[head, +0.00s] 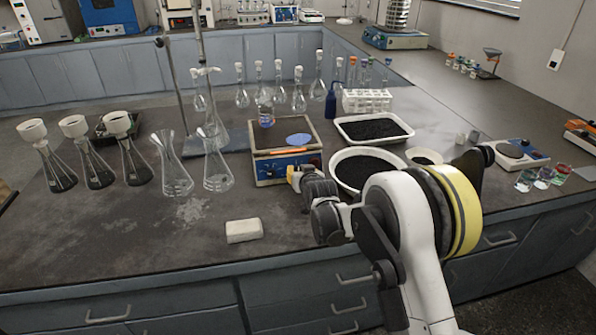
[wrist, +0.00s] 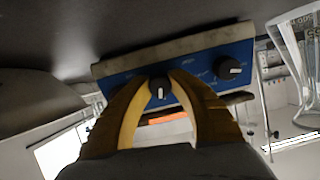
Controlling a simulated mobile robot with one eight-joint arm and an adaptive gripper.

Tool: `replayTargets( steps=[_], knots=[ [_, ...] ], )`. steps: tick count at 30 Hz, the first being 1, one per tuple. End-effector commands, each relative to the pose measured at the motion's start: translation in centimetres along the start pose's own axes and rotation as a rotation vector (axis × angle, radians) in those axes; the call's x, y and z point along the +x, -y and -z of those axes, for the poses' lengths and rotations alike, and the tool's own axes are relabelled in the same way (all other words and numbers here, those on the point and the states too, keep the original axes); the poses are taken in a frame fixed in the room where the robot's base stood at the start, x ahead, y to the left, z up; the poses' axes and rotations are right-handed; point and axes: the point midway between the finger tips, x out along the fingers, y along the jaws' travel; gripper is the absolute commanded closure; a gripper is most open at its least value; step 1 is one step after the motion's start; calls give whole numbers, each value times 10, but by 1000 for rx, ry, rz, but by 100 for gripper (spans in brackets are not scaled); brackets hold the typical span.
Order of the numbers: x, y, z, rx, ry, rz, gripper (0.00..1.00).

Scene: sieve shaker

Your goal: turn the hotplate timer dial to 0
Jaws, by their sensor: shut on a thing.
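The hotplate (head: 262,135) stands on the bench with a blue front panel (head: 268,172). The wrist view shows the blue panel (wrist: 203,62) tilted, with a dark dial (wrist: 160,88) near its middle and a second dark dial (wrist: 228,68) to the right. My gripper (head: 292,176) is at the front of the hotplate. In the wrist view its yellow fingers (wrist: 161,80) are shut on the middle dial, one finger on each side. A pale mark shows on the dial's face. I cannot read any labels or the setting.

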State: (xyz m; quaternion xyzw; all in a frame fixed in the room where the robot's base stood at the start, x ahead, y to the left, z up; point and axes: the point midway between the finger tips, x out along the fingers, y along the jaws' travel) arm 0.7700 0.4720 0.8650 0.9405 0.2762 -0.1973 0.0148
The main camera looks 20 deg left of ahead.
Motion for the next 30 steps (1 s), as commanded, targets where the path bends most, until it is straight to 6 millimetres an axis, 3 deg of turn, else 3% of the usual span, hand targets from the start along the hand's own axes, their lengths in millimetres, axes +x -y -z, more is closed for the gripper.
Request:
replayTargets(
  steps=[30],
  knots=[
    [0, 1, 0, -935, 33, -10, 100]
  ],
)
